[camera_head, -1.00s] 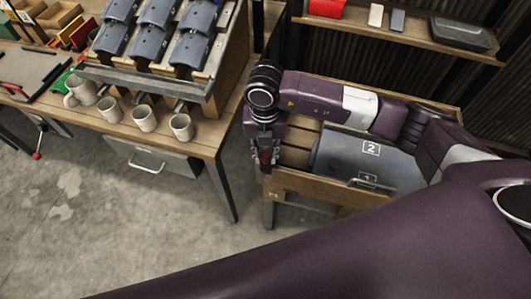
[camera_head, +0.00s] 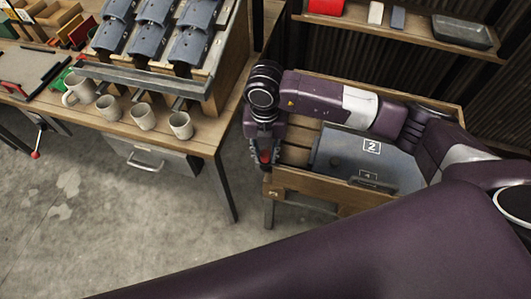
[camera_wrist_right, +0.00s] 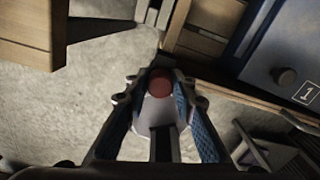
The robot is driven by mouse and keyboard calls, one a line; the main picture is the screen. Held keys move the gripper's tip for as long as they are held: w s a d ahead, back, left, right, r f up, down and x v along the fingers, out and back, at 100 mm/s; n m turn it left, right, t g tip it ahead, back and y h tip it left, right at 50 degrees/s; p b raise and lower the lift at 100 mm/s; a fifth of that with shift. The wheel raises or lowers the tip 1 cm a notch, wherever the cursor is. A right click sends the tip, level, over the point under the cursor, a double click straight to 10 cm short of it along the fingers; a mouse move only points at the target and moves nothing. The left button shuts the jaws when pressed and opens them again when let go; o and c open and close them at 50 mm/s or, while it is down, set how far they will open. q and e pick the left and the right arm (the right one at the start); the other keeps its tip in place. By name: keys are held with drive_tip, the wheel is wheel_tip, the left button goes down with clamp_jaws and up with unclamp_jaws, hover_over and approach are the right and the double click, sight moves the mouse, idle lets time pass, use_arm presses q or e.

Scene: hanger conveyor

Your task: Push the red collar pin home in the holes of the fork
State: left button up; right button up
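The red collar pin shows as a round red head (camera_wrist_right: 161,83) between the fingertips in the right wrist view. In the head view it is a small red spot (camera_head: 265,157). My right gripper (camera_head: 266,158) points down just left of the wooden crate, and its fingers look closed around the red head; the tips also show in the right wrist view (camera_wrist_right: 162,78). A pale grey piece (camera_wrist_right: 154,112) shows just below the head in that view; I cannot tell whether it is the fork. The pin's shank and the holes are hidden. My left gripper is out of view.
A wooden crate (camera_head: 330,195) with a grey-blue panel (camera_head: 335,155) marked 2 and 1 lies under my right arm. A bench with several mugs (camera_head: 143,117) and a drawer (camera_head: 150,155) stands left.

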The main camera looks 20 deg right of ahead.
drive_tip(key=o, duration=0.3)
drive_tip(key=shift+f, duration=0.25)
drive_tip(key=shift+o, duration=0.2)
drive_tip(key=shift+r, duration=0.1)
wheel_tip(320, 180, up, 12)
idle(0.6)
